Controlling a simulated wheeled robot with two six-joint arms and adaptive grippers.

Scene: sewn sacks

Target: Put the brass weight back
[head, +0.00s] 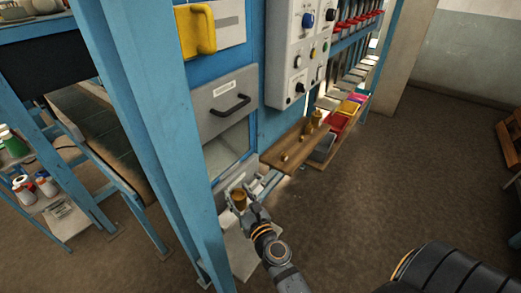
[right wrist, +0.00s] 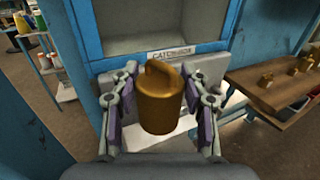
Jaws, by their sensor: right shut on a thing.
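The brass weight (right wrist: 160,98) is a large golden cylinder with a rounded knob on top. It is upright between the fingers of my right gripper (right wrist: 161,112), which is shut on it. In the head view the weight (head: 239,199) shows small in the right gripper (head: 243,197), low in front of the blue cabinet. A wooden shelf (head: 270,155) to its right bears a row of smaller brass weights (head: 302,137). The shelf also shows in the right wrist view (right wrist: 285,100), right of the gripper and apart from it. My left gripper is not in view.
Behind the weight is an open grey compartment (right wrist: 150,45) with a "CATCH BOX" label. A grey drawer (head: 222,103) with a black handle is above. A blue post (head: 150,120) stands close on the left. Coloured bins (head: 345,108) are beyond the shelf.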

